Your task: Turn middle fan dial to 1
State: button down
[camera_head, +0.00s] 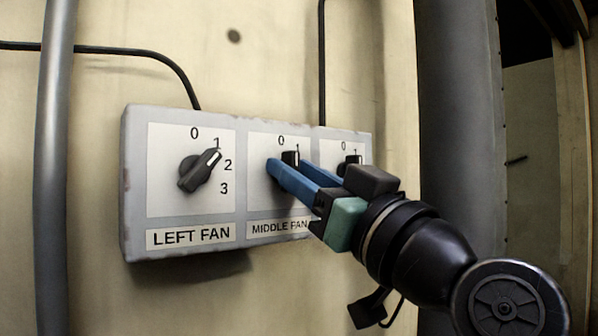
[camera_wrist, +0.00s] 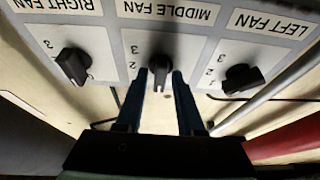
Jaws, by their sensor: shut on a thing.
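The grey control box (camera_head: 185,112) is on the wall, with three black dials. The middle fan dial (camera_head: 291,157) is over the MIDDLE FAN label and partly hidden by my blue fingers. My gripper (camera_head: 288,166) reaches in from the right, its fingers on either side of that dial. In the wrist view, which is upside down, the dial (camera_wrist: 160,66) sits between the two fingertips (camera_wrist: 160,74), and the gripper is shut on it. Its narrow end points down there, so roughly upward on the panel. The exact number it points at is hard to tell.
The left fan dial (camera_head: 198,170) points up and right, near 1. The right fan dial (camera_head: 350,164) is close beside my fingers, partly hidden. A vertical grey pipe (camera_head: 55,170) stands left of the box. Black cables (camera_head: 160,58) run into the box top.

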jog(key=shift+m, duration=0.3)
jog(key=m+t+h, duration=0.1)
jog(key=m+h, duration=0.1)
jog(key=m, duration=0.2)
jog(key=shift+r+m, duration=0.1)
jog(key=shift+m, duration=0.3)
jog(key=shift+s+r+m+t+h+p, duration=0.1)
jog(key=shift+m+t+h+p, duration=0.1)
jog(key=shift+m+h, duration=0.9)
jog(key=shift+m+t+h+p, duration=0.15)
jog(key=shift+m+h, duration=0.35)
jog(key=shift+m, duration=1.4)
jog(key=c, duration=0.8)
grip_release()
jog(key=shift+c, duration=0.2)
